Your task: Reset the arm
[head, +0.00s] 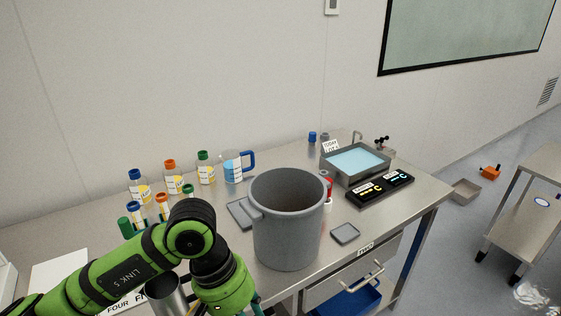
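My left arm, green and black, comes in from the lower left of the head view. It bends at a dark joint and its wrist points down past the bottom edge, left of a large grey open vessel. The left gripper's fingers are below the frame, so their state is hidden. My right arm and gripper do not show. The grey vessel (288,230) stands upright on the steel table (415,205); its inside looks dark and its bottom cannot be made out.
Capped bottles (172,180) and a blue-handled jug (233,168) stand behind my arm. A metal cup (166,296) is close to the wrist. A water bath (356,162), a black display panel (380,188) and a small grey tray (345,233) are right of the vessel.

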